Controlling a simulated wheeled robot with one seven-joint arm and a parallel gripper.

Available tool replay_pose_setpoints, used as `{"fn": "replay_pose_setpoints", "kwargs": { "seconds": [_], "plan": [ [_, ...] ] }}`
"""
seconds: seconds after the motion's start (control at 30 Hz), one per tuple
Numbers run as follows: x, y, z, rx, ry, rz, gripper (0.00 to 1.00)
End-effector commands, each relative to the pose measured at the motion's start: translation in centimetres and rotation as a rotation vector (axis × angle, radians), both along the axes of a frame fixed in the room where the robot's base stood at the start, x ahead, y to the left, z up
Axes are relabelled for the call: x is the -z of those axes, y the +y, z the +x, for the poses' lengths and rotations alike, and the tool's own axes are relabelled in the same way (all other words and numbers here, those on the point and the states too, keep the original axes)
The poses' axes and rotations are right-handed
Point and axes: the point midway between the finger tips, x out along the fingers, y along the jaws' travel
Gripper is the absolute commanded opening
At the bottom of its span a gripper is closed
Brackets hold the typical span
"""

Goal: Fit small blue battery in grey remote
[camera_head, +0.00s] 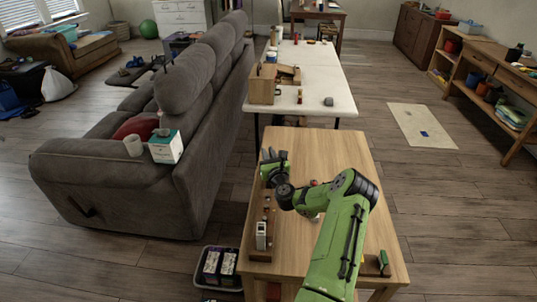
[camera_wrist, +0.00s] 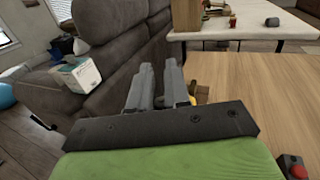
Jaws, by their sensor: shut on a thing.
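My gripper (camera_head: 271,158) is over the far left part of the wooden table (camera_head: 335,155). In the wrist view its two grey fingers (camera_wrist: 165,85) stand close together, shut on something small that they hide. I cannot make out a blue battery in either view. A pale grey, upright device (camera_head: 261,235), possibly the remote, stands in a dark wooden holder at the table's left edge, nearer than my gripper. Its battery bay cannot be made out.
A green item on a small stand (camera_head: 383,258) is at the table's near right. A white table (camera_head: 325,80) with a wooden box (camera_head: 262,88) stands beyond. The grey sofa (camera_head: 200,130) is to the left. The wooden table's right part is mostly clear.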

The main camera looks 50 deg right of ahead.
Motion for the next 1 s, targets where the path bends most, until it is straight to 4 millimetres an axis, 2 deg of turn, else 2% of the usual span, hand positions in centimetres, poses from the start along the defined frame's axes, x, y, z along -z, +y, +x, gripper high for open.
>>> {"fn": "replay_pose_setpoints", "kwargs": {
  "seconds": [1.0],
  "plan": [
    [1.6,0.0,0.0,0.000,0.001,-0.001,0.00]
  ]
}}
